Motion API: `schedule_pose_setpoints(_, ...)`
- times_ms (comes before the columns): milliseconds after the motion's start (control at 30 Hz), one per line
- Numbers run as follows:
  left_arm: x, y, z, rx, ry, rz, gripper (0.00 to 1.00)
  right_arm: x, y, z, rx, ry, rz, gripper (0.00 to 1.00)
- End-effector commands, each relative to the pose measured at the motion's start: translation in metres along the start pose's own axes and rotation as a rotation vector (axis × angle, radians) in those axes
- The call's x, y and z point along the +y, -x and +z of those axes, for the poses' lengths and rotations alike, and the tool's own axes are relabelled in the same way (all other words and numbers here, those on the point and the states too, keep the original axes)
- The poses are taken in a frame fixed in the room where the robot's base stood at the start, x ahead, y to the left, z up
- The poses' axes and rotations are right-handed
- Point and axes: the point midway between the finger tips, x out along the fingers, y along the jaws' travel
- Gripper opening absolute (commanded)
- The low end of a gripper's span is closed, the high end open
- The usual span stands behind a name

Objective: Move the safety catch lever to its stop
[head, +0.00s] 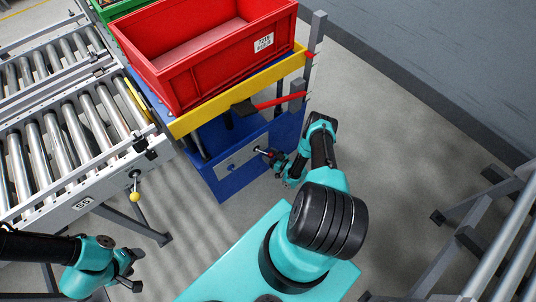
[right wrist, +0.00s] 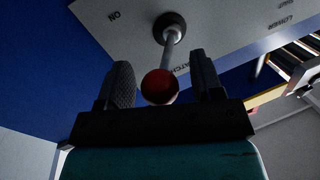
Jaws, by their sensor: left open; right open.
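The safety catch lever is a pale rod with a red ball knob (right wrist: 160,87), seen in the right wrist view. Its rod runs up to a dark round pivot (right wrist: 169,28) on a grey plate (right wrist: 225,25), with "ON" and partly hidden lettering ending in "ATCH". In the head view the plate (head: 243,154) is on the blue base, and the knob is small beside my gripper. My right gripper (head: 281,166) is open, its fingers on either side of the knob in the wrist view; contact cannot be told. My left gripper (head: 132,270) is open and empty at lower left.
A red crate (head: 190,85) stands above the blue base (head: 235,184), behind a yellow bar (head: 240,88). A red bar (head: 278,101) sticks out at right. Roller conveyors (head: 70,135) fill the left, with a yellow-knobbed lever (head: 135,196). Open floor (head: 400,150) lies right.

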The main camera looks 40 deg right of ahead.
Motion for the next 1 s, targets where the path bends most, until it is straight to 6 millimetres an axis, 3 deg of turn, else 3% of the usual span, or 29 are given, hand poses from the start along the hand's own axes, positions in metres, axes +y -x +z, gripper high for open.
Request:
schedule_pose_setpoints(133,0.0,0.0,0.0,0.0,0.0,0.0,0.61,-0.0001,-0.0101,-0.0003,0.001,0.0,-0.001,0.6)
schedule_pose_setpoints(433,0.0,0.0,0.0001,0.0,0.0,0.0,0.61,0.0002,-0.0113,-0.0003,0.001,0.0,0.0,0.6)
schedule_pose_setpoints(933,0.0,0.0,0.0,0.0,0.0,0.0,0.61,0.0002,-0.0111,-0.0004,0.001,0.0,0.0,0.12)
schedule_pose_setpoints(1000,0.0,0.0,0.0,0.0,0.0,0.0,0.61,0.0002,-0.0112,-0.0004,0.001,0.0,0.001,0.12)
